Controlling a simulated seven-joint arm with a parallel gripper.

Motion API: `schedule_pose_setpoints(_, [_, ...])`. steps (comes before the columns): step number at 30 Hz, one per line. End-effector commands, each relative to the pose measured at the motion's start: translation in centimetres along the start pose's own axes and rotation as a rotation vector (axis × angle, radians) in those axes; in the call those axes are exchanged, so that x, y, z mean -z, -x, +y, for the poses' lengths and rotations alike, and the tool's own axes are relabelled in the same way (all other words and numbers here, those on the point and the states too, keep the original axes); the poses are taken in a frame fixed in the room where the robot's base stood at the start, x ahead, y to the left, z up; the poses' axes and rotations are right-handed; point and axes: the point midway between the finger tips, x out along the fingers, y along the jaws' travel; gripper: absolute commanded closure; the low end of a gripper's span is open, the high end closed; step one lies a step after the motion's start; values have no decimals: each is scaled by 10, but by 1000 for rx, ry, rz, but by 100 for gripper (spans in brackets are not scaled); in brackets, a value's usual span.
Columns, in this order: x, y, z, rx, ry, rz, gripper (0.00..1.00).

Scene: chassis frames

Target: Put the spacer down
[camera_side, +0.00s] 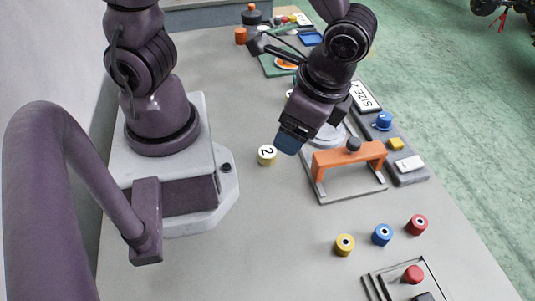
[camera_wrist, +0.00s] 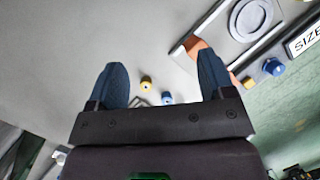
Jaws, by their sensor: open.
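My gripper (camera_side: 288,143) is open, tilted, above the table near the orange bridge; its blue fingers stand apart with nothing held between them in the wrist view (camera_wrist: 163,78). Three short cylinders with holed tops, likely the spacers, stand apart on the table: a yellow one (camera_side: 344,244), a blue one (camera_side: 382,234) and a red one (camera_side: 416,224). The yellow one (camera_wrist: 146,82) and the blue one (camera_wrist: 167,97) show beyond the fingers in the wrist view.
An orange bridge (camera_side: 335,158) with a dark knob stands on a grey frame right of my gripper. A grey strip (camera_side: 410,176) holds small coloured parts. A dark frame with a red knob (camera_side: 413,274) lies at the front. The table's front middle is clear.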

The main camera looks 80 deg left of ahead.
Motion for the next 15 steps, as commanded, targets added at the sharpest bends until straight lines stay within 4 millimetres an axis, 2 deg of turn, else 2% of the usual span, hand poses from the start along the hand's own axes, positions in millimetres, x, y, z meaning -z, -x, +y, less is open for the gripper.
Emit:
schedule_pose_setpoints(1, [5, -15, 9, 28, -70, -78, 25])
schedule_pose_setpoints(9, [20, -89, 39, 224, -414, -433, 25])
schedule_pose_setpoints(15, [23, -138, 48, 390, -632, -649, 25])
